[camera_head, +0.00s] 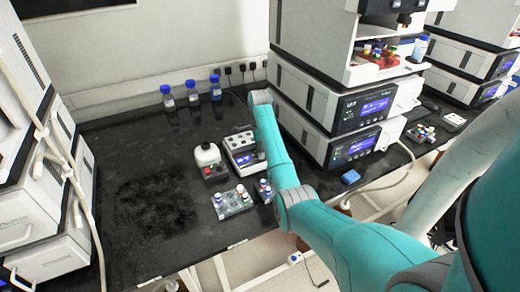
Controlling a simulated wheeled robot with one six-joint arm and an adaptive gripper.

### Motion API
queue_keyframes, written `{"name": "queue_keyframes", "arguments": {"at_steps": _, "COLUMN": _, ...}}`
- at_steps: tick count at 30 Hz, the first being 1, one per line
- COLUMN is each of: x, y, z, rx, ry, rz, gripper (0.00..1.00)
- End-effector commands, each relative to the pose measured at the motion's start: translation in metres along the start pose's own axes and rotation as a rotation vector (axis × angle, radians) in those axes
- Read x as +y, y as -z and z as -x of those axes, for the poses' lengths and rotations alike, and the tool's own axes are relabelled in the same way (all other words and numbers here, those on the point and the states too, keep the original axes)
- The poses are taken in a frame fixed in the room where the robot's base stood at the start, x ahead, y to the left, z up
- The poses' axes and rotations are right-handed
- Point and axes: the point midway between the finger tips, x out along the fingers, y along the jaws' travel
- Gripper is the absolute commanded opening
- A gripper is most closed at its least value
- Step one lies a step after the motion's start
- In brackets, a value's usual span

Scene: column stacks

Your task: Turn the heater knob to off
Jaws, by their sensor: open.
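A small white bench unit with a row of wells on top and a lit blue display on its front (243,152) stands on the black bench, and looks like the heater. My teal arm passes in front of its right side. I cannot make out the heater knob or its setting; it is too small or hidden. My arm's forearm rises from the lower right to a grey wrist joint above and behind this unit. My gripper is hidden behind the forearm, so its fingers and any contact with the knob do not show.
A white rounded device (208,160) stands just left of the unit. Vial racks (232,203) sit in front, with blue-capped bottles (191,92) behind. Stacked instruments (325,120) rise close on the right, and another stack (40,190) at the left. Bench at left is clear.

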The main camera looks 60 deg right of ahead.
Motion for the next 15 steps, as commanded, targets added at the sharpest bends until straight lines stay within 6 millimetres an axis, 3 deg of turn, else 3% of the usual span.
{"name": "queue_keyframes", "arguments": {"at_steps": 5, "x": 0.0000, "y": 0.0000, "z": 0.0001, "rx": 0.000, "ry": 0.000, "rz": 0.000, "gripper": 0.51}}
{"name": "queue_keyframes", "arguments": {"at_steps": 12, "x": 0.0000, "y": 0.0000, "z": 0.0002, "rx": 0.000, "ry": 0.000, "rz": 0.000, "gripper": 0.00}}
{"name": "queue_keyframes", "arguments": {"at_steps": 15, "x": -0.0001, "y": 0.0001, "z": 0.0002, "rx": 0.000, "ry": 0.000, "rz": 0.000, "gripper": 0.00}}
